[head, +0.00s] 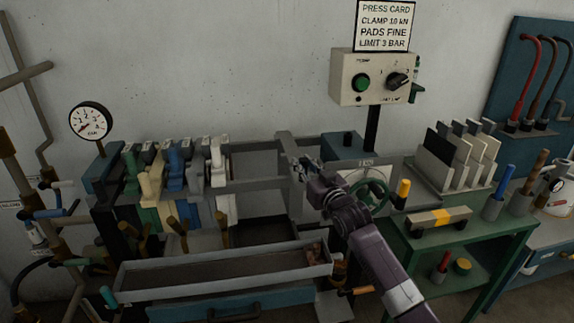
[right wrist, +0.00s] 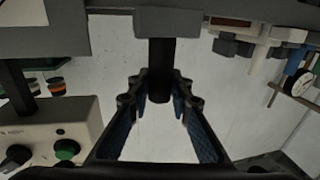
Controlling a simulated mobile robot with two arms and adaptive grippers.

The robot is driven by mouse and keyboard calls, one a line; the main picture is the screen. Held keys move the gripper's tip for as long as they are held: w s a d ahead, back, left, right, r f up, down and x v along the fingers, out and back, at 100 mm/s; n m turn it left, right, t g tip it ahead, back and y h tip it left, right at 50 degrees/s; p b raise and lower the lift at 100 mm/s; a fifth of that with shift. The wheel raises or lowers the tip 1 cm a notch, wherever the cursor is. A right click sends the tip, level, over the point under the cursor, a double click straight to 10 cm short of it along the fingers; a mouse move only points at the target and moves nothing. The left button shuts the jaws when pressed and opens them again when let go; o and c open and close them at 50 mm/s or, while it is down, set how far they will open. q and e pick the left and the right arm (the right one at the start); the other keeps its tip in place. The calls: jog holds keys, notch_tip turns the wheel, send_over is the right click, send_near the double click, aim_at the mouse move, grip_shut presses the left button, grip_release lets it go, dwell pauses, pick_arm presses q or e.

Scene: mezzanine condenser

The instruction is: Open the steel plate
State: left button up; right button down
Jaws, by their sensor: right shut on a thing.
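The steel plate (head: 296,195) is a grey upright plate across the side rails of the press, standing apart from the coloured plates, with a gap between. My right gripper (head: 306,168) is at its upper right edge. In the right wrist view, the fingers of my right gripper (right wrist: 160,90) are closed around a dark handle (right wrist: 161,62) that joins a grey block (right wrist: 168,22), which I take to be part of the plate. The fingertips partly hide the handle. My left gripper is not in view.
Several coloured plates (head: 175,175) are packed at the left of the press. A long tray (head: 225,272) lies below. A control box (head: 375,78) with a green button stands behind, a handwheel (head: 366,192) just right of my gripper, and a green cart (head: 455,238) at the right.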

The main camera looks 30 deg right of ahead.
jog(key=shift+s+d, duration=0.15)
jog(key=shift+d, duration=0.35)
jog(key=c, duration=1.7)
grip_release()
jog(key=shift+c, duration=0.2)
jog(key=shift+s+a, duration=0.1)
jog(key=s, duration=1.1)
jog(key=shift+s+a, duration=0.35)
jog(key=shift+a, duration=0.1)
jog(key=shift+f, duration=0.1)
